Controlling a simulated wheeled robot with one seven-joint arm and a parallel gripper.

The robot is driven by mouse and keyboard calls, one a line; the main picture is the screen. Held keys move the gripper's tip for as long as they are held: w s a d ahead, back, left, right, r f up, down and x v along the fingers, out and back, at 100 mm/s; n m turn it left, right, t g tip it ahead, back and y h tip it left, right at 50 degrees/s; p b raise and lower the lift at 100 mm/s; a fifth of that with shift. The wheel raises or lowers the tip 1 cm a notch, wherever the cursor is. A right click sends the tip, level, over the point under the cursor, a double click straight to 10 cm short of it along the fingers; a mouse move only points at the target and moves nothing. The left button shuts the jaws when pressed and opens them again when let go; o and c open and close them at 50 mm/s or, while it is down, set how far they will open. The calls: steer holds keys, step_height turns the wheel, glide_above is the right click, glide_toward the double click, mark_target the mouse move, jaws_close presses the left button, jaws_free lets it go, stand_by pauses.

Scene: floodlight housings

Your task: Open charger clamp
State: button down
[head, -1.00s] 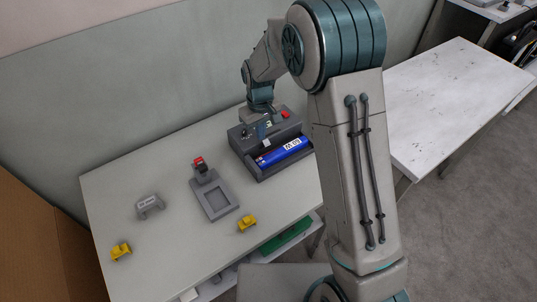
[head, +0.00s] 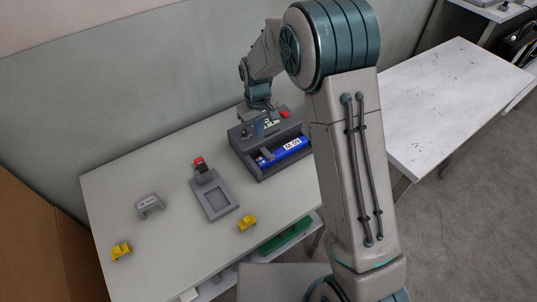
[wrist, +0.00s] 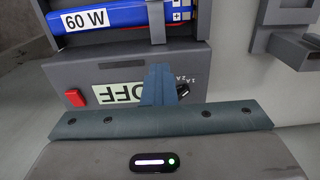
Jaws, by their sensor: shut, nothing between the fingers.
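The grey charger (head: 262,171) stands at the back right of the table with a blue battery (head: 291,146) lying in its bay. The battery, marked 60 W, also shows in the wrist view (wrist: 105,17). A grey clamp bar (head: 266,154) lies across the battery; it shows in the wrist view (wrist: 156,22) too. My gripper (head: 267,130) is over the charger's back panel.
A grey cradle (head: 214,200) with a red-topped part, a grey block (head: 150,206) and yellow pieces (head: 121,250) lie left of the charger.

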steer(key=c, duration=2.2)
jaws_free()
steer(key=c, duration=1.6)
jaws_free()
steer(key=shift+r, duration=0.1)
steer(key=shift+r+p, duration=1.25)
steer(key=shift+r, duration=0.7)
jaws_close()
